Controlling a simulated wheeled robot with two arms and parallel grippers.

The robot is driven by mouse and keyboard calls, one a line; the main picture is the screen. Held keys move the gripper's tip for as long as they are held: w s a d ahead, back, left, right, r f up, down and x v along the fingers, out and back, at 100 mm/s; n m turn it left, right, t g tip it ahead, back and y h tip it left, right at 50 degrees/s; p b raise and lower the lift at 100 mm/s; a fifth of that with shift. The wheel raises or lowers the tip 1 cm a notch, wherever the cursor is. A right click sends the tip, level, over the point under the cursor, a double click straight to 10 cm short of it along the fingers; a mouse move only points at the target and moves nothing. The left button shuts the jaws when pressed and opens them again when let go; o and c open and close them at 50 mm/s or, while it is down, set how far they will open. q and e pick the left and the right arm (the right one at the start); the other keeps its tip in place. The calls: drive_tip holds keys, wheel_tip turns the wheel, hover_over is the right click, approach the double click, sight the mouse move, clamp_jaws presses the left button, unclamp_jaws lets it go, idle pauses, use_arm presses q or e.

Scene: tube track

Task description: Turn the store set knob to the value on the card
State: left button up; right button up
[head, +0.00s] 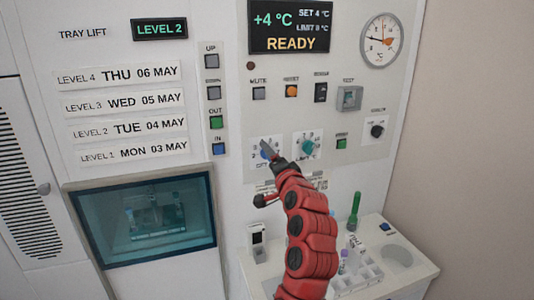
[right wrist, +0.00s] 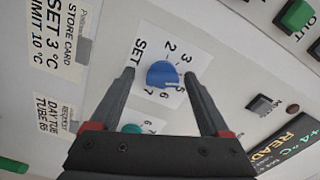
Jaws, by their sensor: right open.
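The blue set knob (right wrist: 163,74) sits on a white dial plate marked SET with numbers around it. Its pointer is too small to read. In the head view the knob (head: 267,155) is partly hidden by my right gripper (head: 268,148). In the right wrist view the right gripper (right wrist: 159,73) is open, its fingertips on either side of the knob; I cannot tell whether they touch it. The store card (right wrist: 62,38) reads SET 3 °C, LIMIT 10 °C. The display (head: 290,27) reads +4 °C, SET 4 °C, LIMIT 8 °C, READY. My left gripper is out of view.
A teal limit knob (head: 308,147) is close on the right of the set knob. A green button (head: 341,143) and a black knob (head: 377,131) lie farther right. Below, a white counter (head: 425,272) holds a tube rack (head: 369,275) and a green-capped tube (head: 354,204).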

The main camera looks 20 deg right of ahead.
drive_tip(key=shift+s+r, duration=0.1)
drive_tip(key=shift+r, duration=0.1)
drive_tip(key=shift+s, duration=0.1)
drive_tip(key=shift+c, duration=0.9)
clamp_jaws()
drive_tip(key=shift+f+n+b, duration=0.15)
drive_tip(key=shift+n+b, duration=3.75)
drive_tip(key=shift+b, duration=0.85)
